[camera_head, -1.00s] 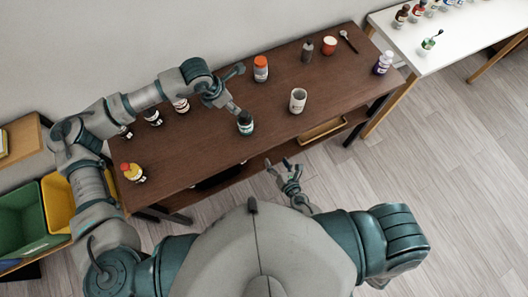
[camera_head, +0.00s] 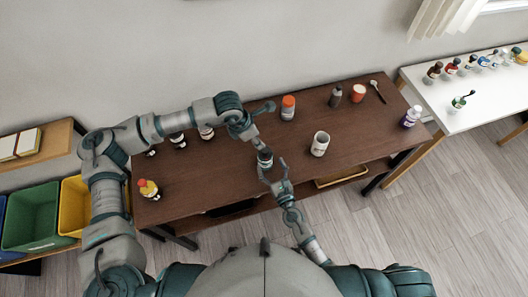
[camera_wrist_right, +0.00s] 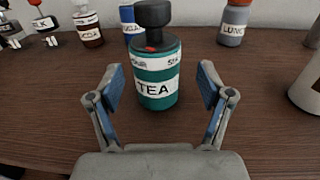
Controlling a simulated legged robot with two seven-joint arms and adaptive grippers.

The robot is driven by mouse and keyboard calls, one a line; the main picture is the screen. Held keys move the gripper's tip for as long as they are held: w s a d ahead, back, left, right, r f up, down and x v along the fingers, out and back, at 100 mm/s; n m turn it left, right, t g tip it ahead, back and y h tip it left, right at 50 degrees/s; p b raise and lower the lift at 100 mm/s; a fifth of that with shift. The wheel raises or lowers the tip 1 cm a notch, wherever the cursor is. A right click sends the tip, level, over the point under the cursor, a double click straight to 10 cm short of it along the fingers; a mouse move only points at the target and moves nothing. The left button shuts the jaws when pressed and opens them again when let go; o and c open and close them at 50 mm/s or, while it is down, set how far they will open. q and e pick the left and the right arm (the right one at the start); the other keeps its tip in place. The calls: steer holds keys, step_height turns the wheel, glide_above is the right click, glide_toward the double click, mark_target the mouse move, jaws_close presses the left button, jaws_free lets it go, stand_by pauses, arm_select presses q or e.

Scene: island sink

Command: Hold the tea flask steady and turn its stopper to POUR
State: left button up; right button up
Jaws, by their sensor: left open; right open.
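The tea flask (camera_head: 265,158) stands upright near the front edge of the brown table. In the right wrist view the flask (camera_wrist_right: 157,90) is teal with a white TEA label. A red mark (camera_wrist_right: 150,49) shows below the stopper, above partly visible lettering that seems to be POUR at left and SHUT at right. My left gripper (camera_head: 258,143) is open at the flask's far side; contact is unclear. My right gripper (camera_head: 272,167) is open on the near side, its fingers spread left and right of the flask.
An orange-capped bottle (camera_head: 288,108) and a dark bottle (camera_head: 335,97) stand behind. Several labelled bottles stand at the left, including a yellow one (camera_head: 148,189). The table's front middle is mostly clear.

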mark_target(270, 162)
steer(key=x, duration=0.3)
steer(key=shift+w, duration=0.3)
steer(key=w+a, duration=0.2)
steer(key=shift+w, duration=0.25)
steer(key=shift+w+a, duration=0.2)
steer(key=shift+a, duration=0.2)
steer(key=shift+d, duration=0.45)
steer(key=c, duration=0.3)
steer(key=shift+d, duration=0.3)
steer(key=c, duration=0.9)
steer(key=o, duration=0.6)
steer(key=shift+c, duration=0.2)
steer(key=c, duration=0.4)
steer(key=shift+a, duration=0.2)
steer(key=shift+c, duration=0.8)
steer(key=shift+a, duration=0.4)
steer(key=shift+c, duration=0.2)
steer(key=shift+d, duration=0.5)
arm_select(q)
steer(key=shift+a, duration=0.4)
arm_select(e)
steer(key=shift+a, duration=0.3)
